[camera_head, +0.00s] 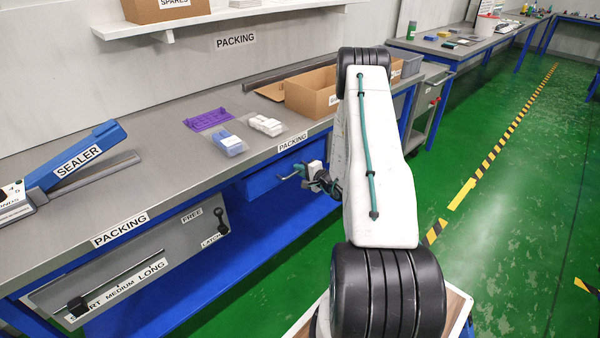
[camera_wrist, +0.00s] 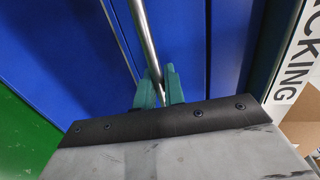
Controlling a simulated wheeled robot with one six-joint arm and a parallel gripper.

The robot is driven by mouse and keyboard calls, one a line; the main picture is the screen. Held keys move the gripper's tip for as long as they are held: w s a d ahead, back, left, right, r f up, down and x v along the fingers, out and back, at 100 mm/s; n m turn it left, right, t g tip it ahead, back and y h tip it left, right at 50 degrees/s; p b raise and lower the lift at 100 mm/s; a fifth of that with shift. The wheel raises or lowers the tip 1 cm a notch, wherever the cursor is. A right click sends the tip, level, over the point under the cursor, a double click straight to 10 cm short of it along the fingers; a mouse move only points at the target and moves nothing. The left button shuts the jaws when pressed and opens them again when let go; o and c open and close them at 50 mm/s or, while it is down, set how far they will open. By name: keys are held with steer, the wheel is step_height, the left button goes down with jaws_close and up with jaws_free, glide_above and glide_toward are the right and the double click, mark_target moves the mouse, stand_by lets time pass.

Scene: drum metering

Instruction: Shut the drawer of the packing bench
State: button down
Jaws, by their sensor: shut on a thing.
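The packing bench (camera_head: 165,165) runs along the left with a grey top and blue frame. Its blue drawer (camera_head: 262,182) is under the top, near the second PACKING label, partly hidden by my arm. My gripper (camera_head: 291,174) is at the drawer front. In the wrist view my gripper's green fingers (camera_wrist: 159,88) are shut on the metal bar handle (camera_wrist: 146,38), which stands off the blue drawer front (camera_wrist: 185,45). How far the drawer is out cannot be told.
On the bench are a blue sealer (camera_head: 75,165), a purple item (camera_head: 208,119), bagged parts (camera_head: 228,143) and a cardboard box (camera_head: 312,95). A grey panel with a slider and latch (camera_head: 130,265) is on the bench's front left. Green floor to the right is clear.

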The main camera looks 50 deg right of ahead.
steer(key=shift+w+d+r, duration=0.1)
steer(key=shift+w+r, duration=0.05)
steer(key=c, duration=1.6)
jaws_free()
steer(key=shift+c, duration=0.2)
steer(key=shift+w, duration=0.1)
steer(key=v, duration=0.8)
steer(key=shift+f, duration=0.2)
